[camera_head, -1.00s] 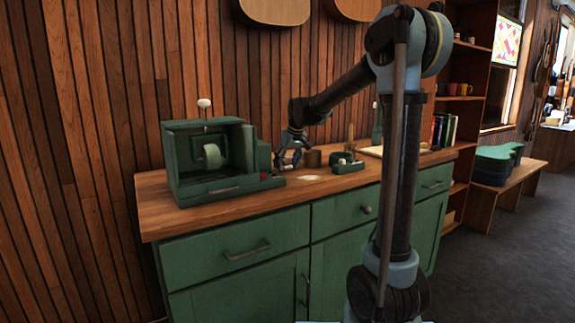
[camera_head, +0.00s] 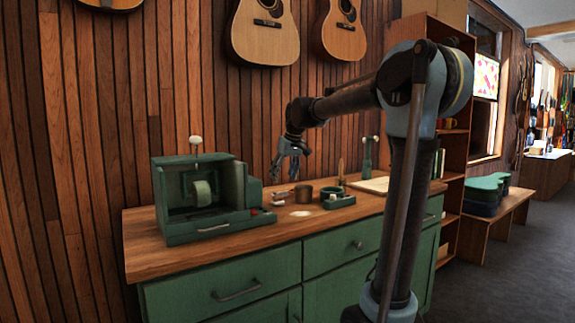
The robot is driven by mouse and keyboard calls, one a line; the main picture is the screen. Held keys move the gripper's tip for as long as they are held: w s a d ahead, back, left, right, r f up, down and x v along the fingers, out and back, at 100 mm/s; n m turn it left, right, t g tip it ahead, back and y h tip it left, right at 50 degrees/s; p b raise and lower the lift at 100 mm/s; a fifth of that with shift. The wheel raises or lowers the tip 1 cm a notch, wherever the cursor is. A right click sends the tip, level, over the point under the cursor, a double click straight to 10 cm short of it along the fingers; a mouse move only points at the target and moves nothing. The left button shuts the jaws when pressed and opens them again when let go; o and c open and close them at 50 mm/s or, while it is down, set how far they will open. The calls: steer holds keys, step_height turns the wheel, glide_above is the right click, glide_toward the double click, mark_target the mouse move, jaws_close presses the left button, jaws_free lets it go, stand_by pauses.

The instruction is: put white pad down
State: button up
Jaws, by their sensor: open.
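My gripper (camera_head: 286,174) is open and empty, raised above the wooden countertop (camera_head: 152,247), to the right of the green machine. Below it, small pale and reddish items (camera_head: 278,203) lie on the counter between the green machine and a dark brown cup; they are too small to tell apart. A flat whitish oval patch (camera_head: 301,213) lies on the counter a little nearer the front. I cannot tell for certain which of these is the white pad. Nothing shows between the fingers.
The green machine (camera_head: 178,240) with a pale roll stands at the left. The brown cup (camera_head: 303,194), a green tray (camera_head: 338,201), a green stand (camera_head: 367,155) and a pale board (camera_head: 372,185) stand to the right. The counter's front strip is clear.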

steer(key=shift+v, duration=2.75)
steer(key=s+d+f+m+h, duration=0.1)
steer(key=s+d+f+m, duration=0.1)
steer(key=s+d+f, duration=0.6)
steer(key=s+d+f+m, duration=0.1)
steer(key=s+d+f, duration=0.45)
steer(key=s, duration=0.35)
steer(key=s+d+f+m, duration=0.1)
steer(key=s+d+f, duration=0.2)
steer(key=s+f, duration=0.6)
steer(key=s+d+f+m+g+h, duration=0.1)
steer(key=s+d+f, duration=0.3)
steer(key=s+f, duration=0.5)
steer(key=shift+s+f+m, duration=0.15)
steer(key=shift+f+m, duration=0.65)
steer(key=shift+f, duration=0.1)
steer(key=shift+w+f, duration=0.2)
steer(key=shift+w, duration=0.25)
